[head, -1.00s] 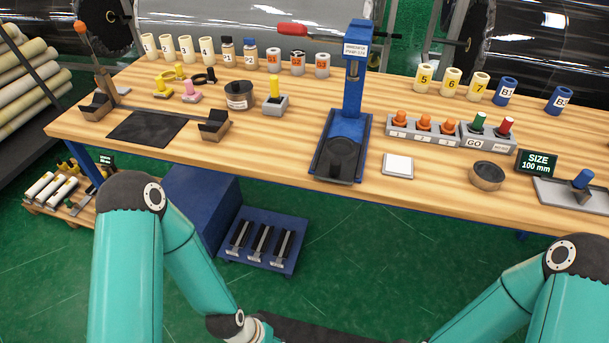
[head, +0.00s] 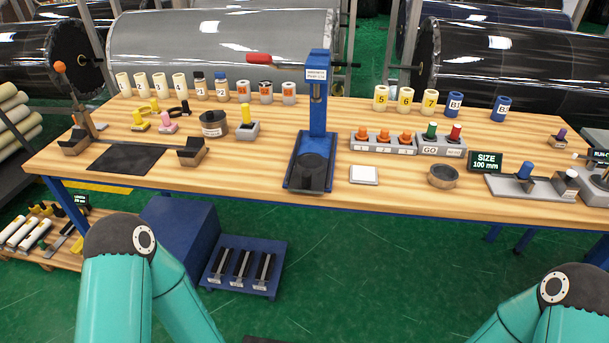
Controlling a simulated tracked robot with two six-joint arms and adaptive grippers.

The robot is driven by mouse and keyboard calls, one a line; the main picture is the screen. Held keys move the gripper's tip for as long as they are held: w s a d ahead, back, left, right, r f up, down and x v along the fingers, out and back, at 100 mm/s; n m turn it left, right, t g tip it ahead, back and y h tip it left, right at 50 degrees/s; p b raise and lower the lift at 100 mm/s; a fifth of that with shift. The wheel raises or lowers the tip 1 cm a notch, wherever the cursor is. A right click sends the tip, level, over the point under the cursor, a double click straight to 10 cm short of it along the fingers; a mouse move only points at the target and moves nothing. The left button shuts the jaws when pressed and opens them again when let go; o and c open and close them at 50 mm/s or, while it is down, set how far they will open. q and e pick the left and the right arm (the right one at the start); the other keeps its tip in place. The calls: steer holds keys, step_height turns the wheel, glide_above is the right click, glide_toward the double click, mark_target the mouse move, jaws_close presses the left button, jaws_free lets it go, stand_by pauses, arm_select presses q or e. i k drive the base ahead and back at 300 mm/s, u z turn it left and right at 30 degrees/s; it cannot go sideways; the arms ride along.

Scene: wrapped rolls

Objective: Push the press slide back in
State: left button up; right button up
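The blue press (head: 318,106) stands upright near the middle of the bench, with a white label at its top and a red-handled lever reaching left. Its dark slide (head: 308,182) lies on the blue base tray (head: 291,176). The slide carries a round dark seat (head: 313,163) and reaches the tray's front end, in front of the column. The slide looks empty. Both my teal arms show only in part at the bottom corners, well short of the bench. Neither gripper is in view.
The wooden bench (head: 255,187) has a white square pad (head: 364,175) just right of the press. A grey block with orange knobs (head: 383,144) and a round dark bowl (head: 443,176) stand further right. A black mat (head: 127,158) lies left. The bench front beside the press is clear.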

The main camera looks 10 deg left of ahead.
mark_target(308, 175)
steer(key=i, duration=0.9)
steer(key=u, duration=0.2)
steer(key=k, duration=0.95)
steer(key=z, duration=0.2)
steer(key=i, duration=0.9)
